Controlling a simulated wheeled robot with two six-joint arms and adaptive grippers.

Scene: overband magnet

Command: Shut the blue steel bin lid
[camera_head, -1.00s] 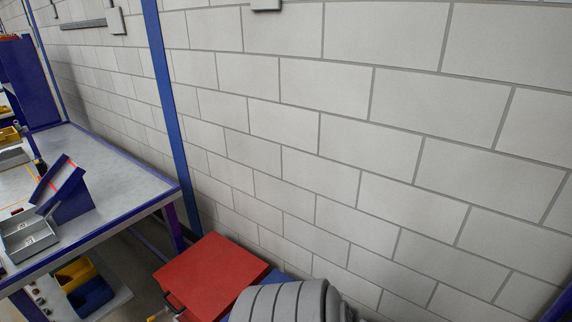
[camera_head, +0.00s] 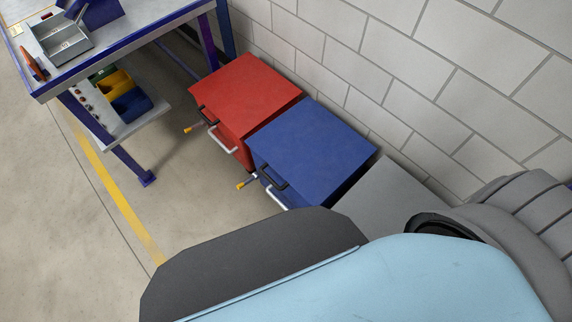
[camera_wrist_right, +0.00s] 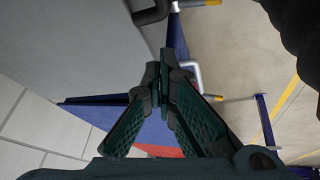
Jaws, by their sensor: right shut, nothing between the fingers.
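The blue steel bin has a flat blue lid (camera_head: 312,143) in the head view, between a red and a grey bin. The lid looks level over the bin; I cannot tell whether it is fully seated. A black handle (camera_head: 272,178) and a pale bar handle stand at its front. The right wrist view shows blue bin surfaces (camera_wrist_right: 105,113) beyond the fingers. My right gripper (camera_wrist_right: 164,70) is shut and empty there, in front of the blue bin; contact cannot be told. It is hidden in the head view. My left gripper is not in view.
The red bin (camera_head: 245,88) stands left of the blue one, the grey bin (camera_head: 380,203) right of it. A block wall (camera_head: 400,80) runs close behind them. A workbench (camera_head: 140,38) stands at left. The floor (camera_head: 190,180) in front is clear.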

